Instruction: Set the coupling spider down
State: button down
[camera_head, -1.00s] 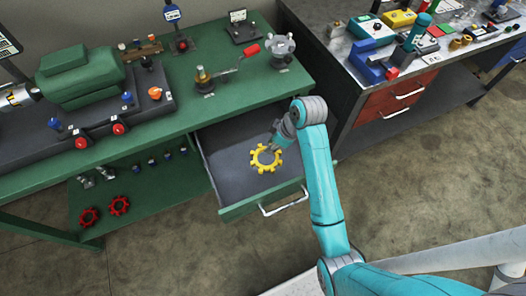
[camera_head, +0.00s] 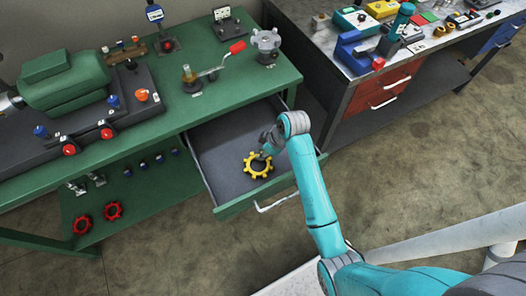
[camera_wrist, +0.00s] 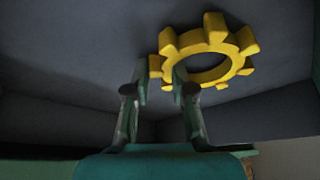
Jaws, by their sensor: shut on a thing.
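The coupling spider is a yellow toothed ring (camera_head: 258,165). In the head view it is at the open drawer (camera_head: 222,150) of the green bench, over the drawer's grey floor. My gripper (camera_head: 267,152) is at the ring's upper right edge, inside the drawer's outline. In the wrist view the ring (camera_wrist: 205,55) fills the upper middle, and my gripper's two fingers (camera_wrist: 160,82) are shut on its near-left rim. I cannot tell whether the ring touches the drawer floor.
The green bench (camera_head: 215,108) carries a motor (camera_head: 65,80) and a hand crank (camera_head: 212,68). Two red toothed rings (camera_head: 98,217) lie on its lower shelf. A second bench (camera_head: 345,75) with tools and red drawers stands at the right. The drawer floor around the spider is bare.

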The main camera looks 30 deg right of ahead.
jog(key=c, duration=1)
grip_release()
jog(key=shift+f, duration=0.1)
jog(key=v, duration=1.2)
